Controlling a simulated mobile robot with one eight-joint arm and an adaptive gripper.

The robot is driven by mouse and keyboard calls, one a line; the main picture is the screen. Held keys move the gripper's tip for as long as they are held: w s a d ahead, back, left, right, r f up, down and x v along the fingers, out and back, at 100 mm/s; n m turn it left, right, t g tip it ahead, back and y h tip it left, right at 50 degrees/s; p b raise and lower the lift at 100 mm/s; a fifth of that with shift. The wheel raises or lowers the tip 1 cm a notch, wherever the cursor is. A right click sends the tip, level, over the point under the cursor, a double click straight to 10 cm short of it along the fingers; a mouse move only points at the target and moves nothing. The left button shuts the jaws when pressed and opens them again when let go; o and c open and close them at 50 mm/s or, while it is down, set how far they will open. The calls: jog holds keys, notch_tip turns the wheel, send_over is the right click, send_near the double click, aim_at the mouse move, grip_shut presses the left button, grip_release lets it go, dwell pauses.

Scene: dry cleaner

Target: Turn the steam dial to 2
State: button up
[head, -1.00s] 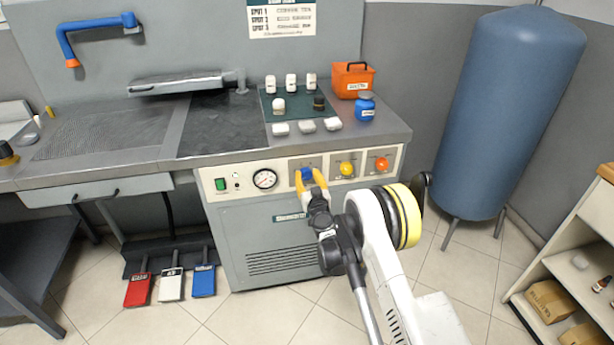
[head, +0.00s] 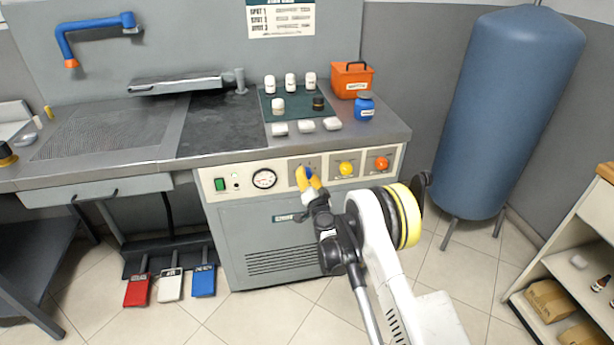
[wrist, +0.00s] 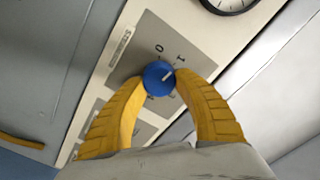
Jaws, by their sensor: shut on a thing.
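The blue steam dial (wrist: 157,76) sits on a grey plate of the pale control panel. In the wrist view a 0 and a 1 are printed around it; other marks are partly hidden by my fingers, and I cannot read a 2. The dial's white pointer line slants to the upper right, roughly toward the 1 side. My gripper (wrist: 160,79) is shut on the dial, one yellow finger on each side. In the head view the dial (head: 309,172) is partly covered by my gripper (head: 307,177).
A round gauge (head: 264,179) and a green switch (head: 220,184) are left of the dial. A yellow knob (head: 346,168) and an orange knob (head: 381,163) are to its right. The counter edge overhangs above. Pedals (head: 170,284) stand on the floor at left.

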jog(key=m, duration=0.5)
jog(key=shift+m, duration=0.3)
jog(key=m, duration=0.5)
jog(key=shift+f, duration=0.15)
jog(key=shift+d+m, duration=0.1)
jog(key=shift+m, duration=0.2)
jog(key=o, duration=1.2)
jog(key=shift+w, duration=0.1)
jog(key=v, duration=0.7)
jog(key=shift+s, duration=0.3)
